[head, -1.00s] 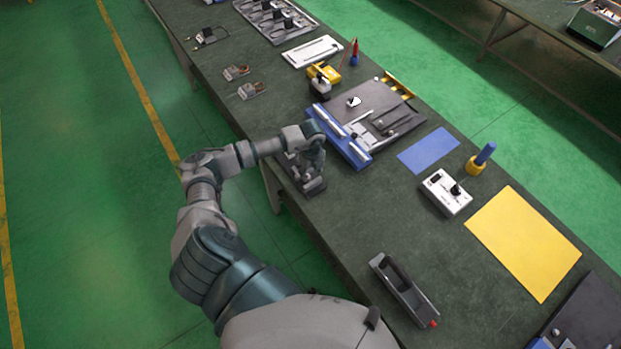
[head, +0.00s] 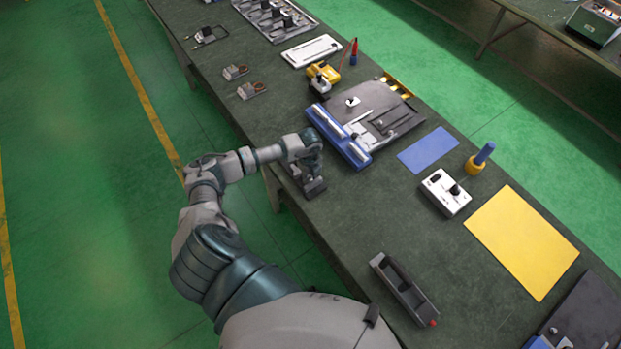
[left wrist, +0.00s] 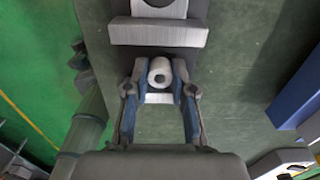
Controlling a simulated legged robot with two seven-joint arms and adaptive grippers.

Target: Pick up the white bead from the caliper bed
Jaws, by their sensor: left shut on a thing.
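The white bead (left wrist: 160,73) shows in the left wrist view as a small white cylinder with a hole facing the camera. My left gripper (left wrist: 160,82) is shut on it, with one blue-grey finger on each side. In the head view my left gripper (head: 308,160) is over the caliper bed at the table's near edge, and the bead is hidden there. The caliper bed (head: 314,187) is a dark grey block with a light jaw (left wrist: 158,32) beyond the bead. I cannot tell whether the bead still touches the bed. My right gripper is out of view.
A blue rail block (head: 338,138) and a grey plate (head: 372,100) stand just right of my left gripper. A dark tray (head: 402,288) lies nearer on the table (head: 350,220). A white control box (head: 444,192) and a yellow mat (head: 522,242) lie to the right.

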